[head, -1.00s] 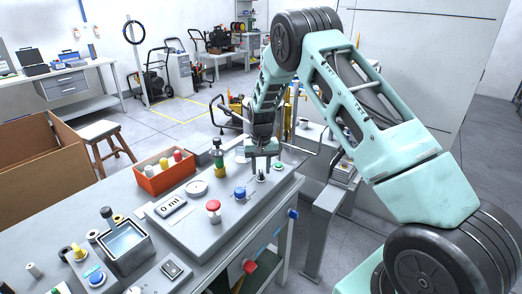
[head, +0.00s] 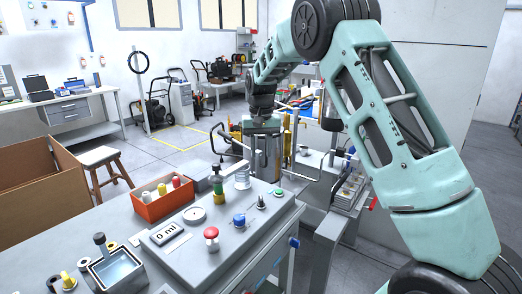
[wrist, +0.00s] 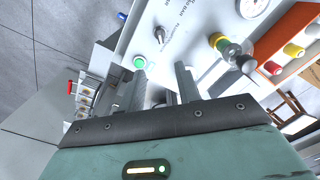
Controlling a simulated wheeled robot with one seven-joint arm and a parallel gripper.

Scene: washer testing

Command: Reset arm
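My arm rises from the lower right and bends over at the top of the head view. My gripper (head: 267,165) hangs pointing down behind the far edge of the grey control panel (head: 180,256), clear of its controls. In the wrist view my gripper's two fingers (wrist: 160,85) stand apart with nothing seen held between them. The panel carries a red button (head: 211,233), a blue button (head: 239,219), a green button (head: 278,192) and a small toggle switch (head: 261,201). The green button also shows in the wrist view (wrist: 140,62), just beyond the fingers.
The "0 ml" display (head: 167,234) and a round dial (head: 194,215) are on the panel. An orange box (head: 163,208) of coloured bottles stands behind it. A metal vessel (head: 118,270) is at lower left. A stool (head: 98,160) and cardboard box (head: 40,190) stand on the left.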

